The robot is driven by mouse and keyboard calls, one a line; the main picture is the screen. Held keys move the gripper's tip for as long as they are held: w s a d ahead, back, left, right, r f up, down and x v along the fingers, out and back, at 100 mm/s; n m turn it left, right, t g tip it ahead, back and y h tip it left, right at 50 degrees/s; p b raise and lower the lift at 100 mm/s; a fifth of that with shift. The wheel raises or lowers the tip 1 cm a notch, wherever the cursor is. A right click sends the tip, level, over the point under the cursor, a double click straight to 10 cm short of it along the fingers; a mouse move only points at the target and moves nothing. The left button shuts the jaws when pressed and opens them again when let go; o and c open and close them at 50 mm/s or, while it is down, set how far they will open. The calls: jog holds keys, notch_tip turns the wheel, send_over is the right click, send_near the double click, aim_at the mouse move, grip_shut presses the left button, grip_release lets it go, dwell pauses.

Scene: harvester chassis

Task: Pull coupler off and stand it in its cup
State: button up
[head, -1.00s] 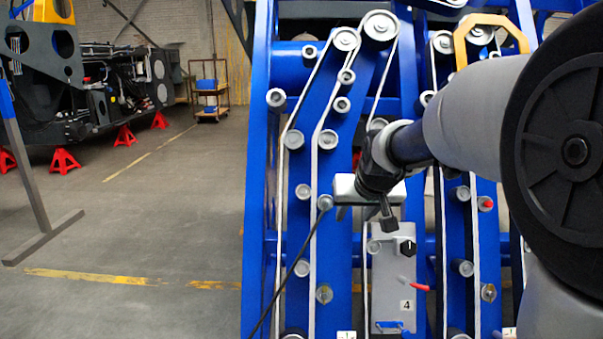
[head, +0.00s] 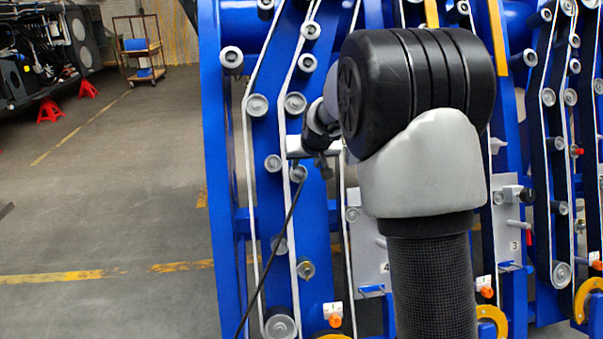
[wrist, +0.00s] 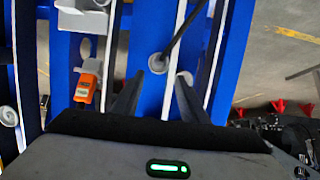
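In the head view a dark cable (head: 268,265) rises from the bottom edge to a small round grey fitting (head: 299,174) on the blue chassis. In the wrist view the cable (wrist: 183,37) ends at a round grey face (wrist: 158,62), which I take to be the coupler end; its exact shape is unclear. My gripper (head: 320,166) is beside it. In the wrist view my gripper (wrist: 159,80) is open, its two dark fingers apart, with the round face just beyond and between their tips. Nothing is visibly held. I cannot identify the cup with certainty.
The blue chassis (head: 225,190) carries many grey rollers and white belts. Grey panels marked 4 (head: 366,250) and 3 (head: 512,215) stand to the right. In the wrist view an orange piece (wrist: 88,86) sits left of my fingers. Open floor (head: 110,210) lies left.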

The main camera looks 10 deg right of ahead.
aim_at(303, 175)
jog(key=b+x, duration=0.2)
jog(key=x, duration=1.1)
jog(key=shift+w+f, duration=0.15)
jog(key=shift+w, duration=0.05)
grip_shut()
jog(key=shift+s+f+b+v, duration=0.15)
jog(key=shift+v, duration=0.75)
jog(key=shift+s+f+b+v, duration=0.15)
jog(key=shift+v, duration=0.7)
